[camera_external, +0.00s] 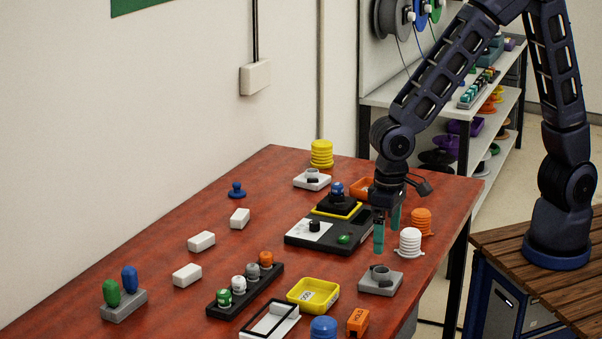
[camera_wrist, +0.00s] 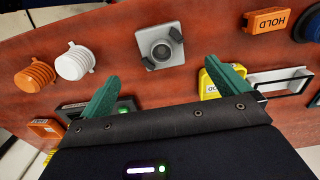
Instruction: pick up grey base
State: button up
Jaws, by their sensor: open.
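The grey base (camera_external: 380,281) is a square plate with a short round socket on top. It sits upright on the red table near its right edge. In the wrist view the grey base (camera_wrist: 160,46) lies ahead of my gripper, roughly centred between the fingers, and nothing covers it. My gripper (camera_external: 387,232) has two green fingers and hangs above the table, behind and above the base. The fingers also show in the wrist view (camera_wrist: 168,84), spread apart with nothing between them.
A white ribbed cap (camera_external: 410,243) and an orange ribbed one (camera_external: 421,222) stand close behind the base. A yellow tray (camera_external: 314,295) is to its left, an orange HOLD block (camera_external: 358,322) in front. A black device (camera_external: 328,235) stands behind left. Bare table surrounds the base.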

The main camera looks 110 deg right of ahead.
send_over(381, 272)
jog(key=a, duration=0.2)
notch_tip(381, 272, down, 6)
jog(key=shift+d+r, duration=0.1)
jog(key=shift+r, duration=0.15)
jog(key=shift+w+d+f, duration=0.1)
jog(key=shift+w+f, duration=0.05)
jog(key=shift+f, duration=1.25)
jog(key=shift+w+d+f, duration=0.1)
jog(key=shift+w+f, duration=0.05)
jog(key=shift+f, duration=1.2)
jog(key=c, duration=1.1)
jog(key=shift+c, duration=0.2)
